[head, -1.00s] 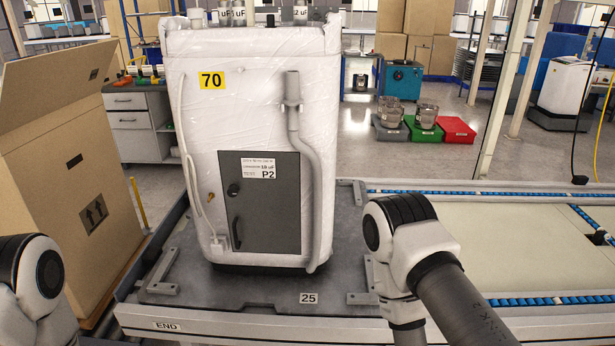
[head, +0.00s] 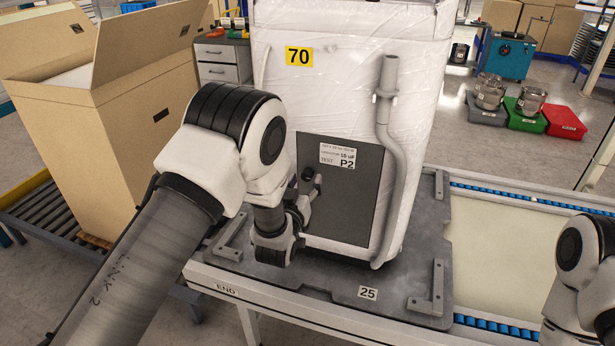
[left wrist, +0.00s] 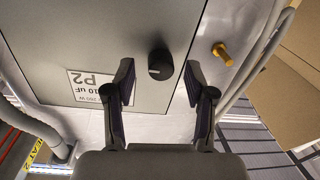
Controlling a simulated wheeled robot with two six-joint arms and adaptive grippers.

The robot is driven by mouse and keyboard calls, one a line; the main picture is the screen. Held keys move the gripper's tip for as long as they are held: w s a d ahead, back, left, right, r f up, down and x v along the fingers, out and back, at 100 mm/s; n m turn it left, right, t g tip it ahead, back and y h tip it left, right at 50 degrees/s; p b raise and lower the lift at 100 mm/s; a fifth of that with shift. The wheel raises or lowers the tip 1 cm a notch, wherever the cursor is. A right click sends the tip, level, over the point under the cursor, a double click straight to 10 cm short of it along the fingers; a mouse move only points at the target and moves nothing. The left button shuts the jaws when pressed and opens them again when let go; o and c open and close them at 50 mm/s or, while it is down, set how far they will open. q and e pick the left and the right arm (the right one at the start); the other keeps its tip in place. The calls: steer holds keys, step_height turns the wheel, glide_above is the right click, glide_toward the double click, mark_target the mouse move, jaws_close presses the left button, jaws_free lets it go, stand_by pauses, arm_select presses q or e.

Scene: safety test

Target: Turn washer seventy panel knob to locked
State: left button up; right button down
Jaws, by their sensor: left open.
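The washer (head: 345,80) wears a yellow 70 label and stands wrapped in clear film on a grey base. Its dark grey panel (head: 345,210) carries a white P2 label. The black round knob (left wrist: 160,64) is on that panel; it shows partly in the head view (head: 307,173), just above my left gripper. My left gripper (left wrist: 159,75) is open at the panel, with one finger on each side of the knob and visible gaps. A small pale mark shows on the knob; I cannot read its setting. My right gripper is out of view; only part of my right arm shows.
A brass fitting (left wrist: 222,53) sticks out beside the panel. A grey hose (head: 393,150) runs down the washer's front right. A large open cardboard box (head: 120,140) stands at the left. The conveyor (head: 500,250) to the right is clear.

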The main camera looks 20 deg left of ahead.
arm_select(q)
steer(key=shift+w+r, duration=0.1)
steer(key=shift+w, duration=0.4)
jaws_close()
